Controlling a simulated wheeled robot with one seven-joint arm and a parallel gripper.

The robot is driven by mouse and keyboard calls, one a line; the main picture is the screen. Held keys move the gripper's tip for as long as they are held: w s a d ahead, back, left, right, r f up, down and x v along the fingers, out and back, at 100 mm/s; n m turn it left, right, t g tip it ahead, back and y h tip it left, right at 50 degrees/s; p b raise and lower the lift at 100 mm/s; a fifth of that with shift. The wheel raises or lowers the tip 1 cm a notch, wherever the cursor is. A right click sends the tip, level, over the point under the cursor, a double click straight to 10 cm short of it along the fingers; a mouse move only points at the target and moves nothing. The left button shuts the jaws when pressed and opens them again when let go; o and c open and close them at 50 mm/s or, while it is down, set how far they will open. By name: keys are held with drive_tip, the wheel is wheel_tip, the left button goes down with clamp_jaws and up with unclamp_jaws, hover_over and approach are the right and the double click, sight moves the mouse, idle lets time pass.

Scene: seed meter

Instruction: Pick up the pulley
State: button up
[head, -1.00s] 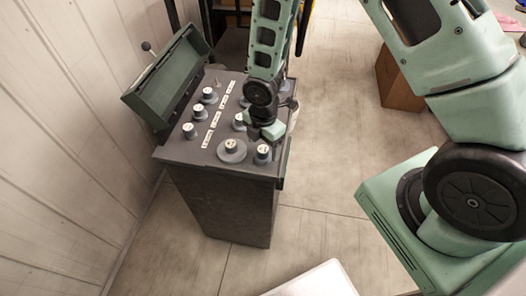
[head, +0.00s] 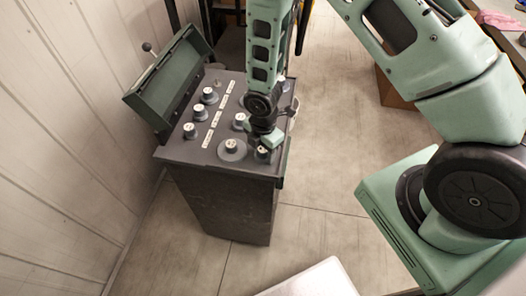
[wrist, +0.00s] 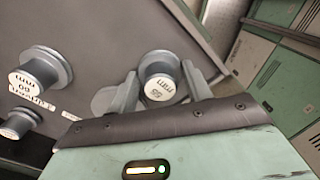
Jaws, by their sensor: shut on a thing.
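The pulley (wrist: 160,78) is a grey flanged spool with a white printed label on its end. In the wrist view it sits between the two fingers of my gripper (wrist: 160,88), which are shut on it. In the head view my gripper (head: 267,140) is down at the near right corner of the dark cabinet top, and the pulley (head: 262,154) is partly hidden beneath it. I cannot tell any gap between the pulley and the cabinet top.
Several other grey pulleys stand on the dark cabinet (head: 225,205), one of them (head: 231,147) wide and just left of my gripper. Another labelled pulley (wrist: 40,68) shows at left in the wrist view. A raised green lid (head: 168,85) borders the left side.

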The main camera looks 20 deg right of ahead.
drive_tip(key=shift+r, duration=0.1)
wheel_tip(320, 180, up, 10)
drive_tip(key=shift+f+b, duration=0.25)
drive_tip(key=shift+b, duration=0.5)
drive_tip(key=shift+r+p, duration=2)
drive_tip(key=shift+r, duration=0.35)
drive_tip(key=shift+f, duration=0.1)
